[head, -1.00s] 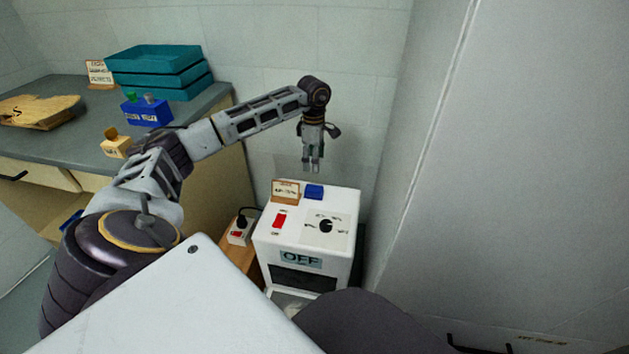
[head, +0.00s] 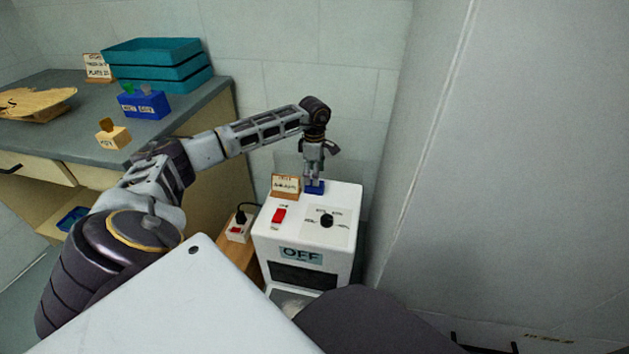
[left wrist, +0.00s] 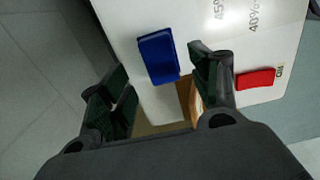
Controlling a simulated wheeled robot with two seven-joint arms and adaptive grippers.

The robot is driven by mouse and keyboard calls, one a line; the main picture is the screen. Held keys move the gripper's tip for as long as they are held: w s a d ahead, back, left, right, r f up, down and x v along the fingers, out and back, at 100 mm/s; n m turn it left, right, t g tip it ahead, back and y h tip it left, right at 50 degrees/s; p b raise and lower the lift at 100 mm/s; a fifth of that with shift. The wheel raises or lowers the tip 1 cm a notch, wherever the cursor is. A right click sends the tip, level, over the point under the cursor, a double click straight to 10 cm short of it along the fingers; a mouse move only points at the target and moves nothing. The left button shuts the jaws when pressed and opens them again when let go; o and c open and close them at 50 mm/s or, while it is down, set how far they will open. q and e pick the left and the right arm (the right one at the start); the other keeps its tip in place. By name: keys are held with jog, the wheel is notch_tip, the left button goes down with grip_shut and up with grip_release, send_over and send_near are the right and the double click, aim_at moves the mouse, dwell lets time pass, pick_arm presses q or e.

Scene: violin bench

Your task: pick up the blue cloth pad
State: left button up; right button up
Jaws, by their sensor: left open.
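The blue cloth pad (head: 315,188) lies on the top of a white machine (head: 341,247), near its back edge. In the left wrist view the pad (left wrist: 158,56) is a small blue block, seen past the fingertips and nearer the right finger. My left gripper (head: 314,183) points down just over the pad and partly hides it in the head view. In the left wrist view the left gripper (left wrist: 158,82) is open, with nothing between its fingers. I cannot tell whether a finger touches the pad. My right gripper is not in view.
A small sign (head: 285,186) stands on the machine close beside the pad. A red switch (head: 279,215) and black dial (head: 327,220) are in front. The wall is close behind, and a tall grey panel (head: 500,180) rises at right.

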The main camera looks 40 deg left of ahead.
pick_arm(q)
jog(key=shift+f, duration=0.15)
jog(key=shift+d+f+b, duration=0.1)
jog(key=shift+f+b, duration=1.35)
jog(key=shift+f, duration=1)
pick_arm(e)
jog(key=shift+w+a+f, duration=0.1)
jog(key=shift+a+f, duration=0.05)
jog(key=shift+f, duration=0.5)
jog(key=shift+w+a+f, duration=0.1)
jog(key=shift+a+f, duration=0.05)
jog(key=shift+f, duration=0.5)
pick_arm(q)
jog(key=c, duration=1)
jog(key=shift+r, duration=0.2)
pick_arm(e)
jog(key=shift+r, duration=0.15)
pick_arm(q)
notch_tip(320, 180, up, 9)
jog(key=p, duration=0.3)
jog(key=shift+p, duration=0.4)
jog(key=shift+r, duration=0.3)
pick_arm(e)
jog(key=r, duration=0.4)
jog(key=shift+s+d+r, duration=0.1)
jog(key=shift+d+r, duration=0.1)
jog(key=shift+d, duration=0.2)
